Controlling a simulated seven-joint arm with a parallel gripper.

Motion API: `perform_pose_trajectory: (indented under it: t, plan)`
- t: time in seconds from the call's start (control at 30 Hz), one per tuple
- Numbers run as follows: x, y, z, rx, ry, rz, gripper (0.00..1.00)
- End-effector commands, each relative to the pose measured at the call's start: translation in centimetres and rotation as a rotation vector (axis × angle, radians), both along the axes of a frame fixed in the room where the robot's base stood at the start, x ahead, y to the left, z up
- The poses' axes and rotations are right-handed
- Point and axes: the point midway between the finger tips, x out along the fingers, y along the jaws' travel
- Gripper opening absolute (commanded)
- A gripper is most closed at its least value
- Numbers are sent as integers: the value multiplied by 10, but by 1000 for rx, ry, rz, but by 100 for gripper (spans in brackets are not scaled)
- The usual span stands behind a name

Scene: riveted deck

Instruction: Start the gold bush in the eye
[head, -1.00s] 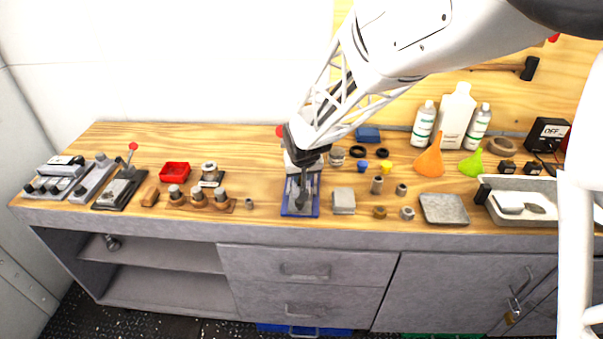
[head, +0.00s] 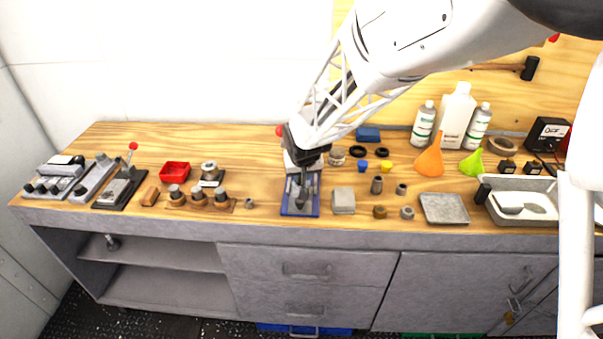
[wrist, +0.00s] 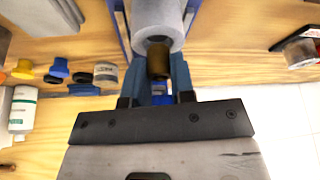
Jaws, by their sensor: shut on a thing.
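My gripper (wrist: 154,88) is shut on the gold bush (wrist: 158,62), a small dark brass cylinder between its blue-grey fingers. Directly beyond the bush in the wrist view is the eye (wrist: 160,20), a thick grey cylindrical boss on a blue fixture. The bush lines up roughly with the boss's near face and appears at or against it. In the head view my gripper (head: 303,168) is over the blue fixture (head: 286,207) and hides the bush.
A grey block (head: 343,201) stands right of the fixture, with small loose bushes (head: 379,211) beyond it. A flat grey tray (head: 444,208) is farther right. A stand with several knobs (head: 199,199) is left. Bottles (head: 423,122) and funnels (head: 429,160) stand back right.

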Motion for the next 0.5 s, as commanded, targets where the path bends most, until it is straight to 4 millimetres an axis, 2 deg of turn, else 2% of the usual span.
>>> perform_pose_trajectory:
  t: [0.5]
  plan:
    - [0,0,-4,0,0,0,0]
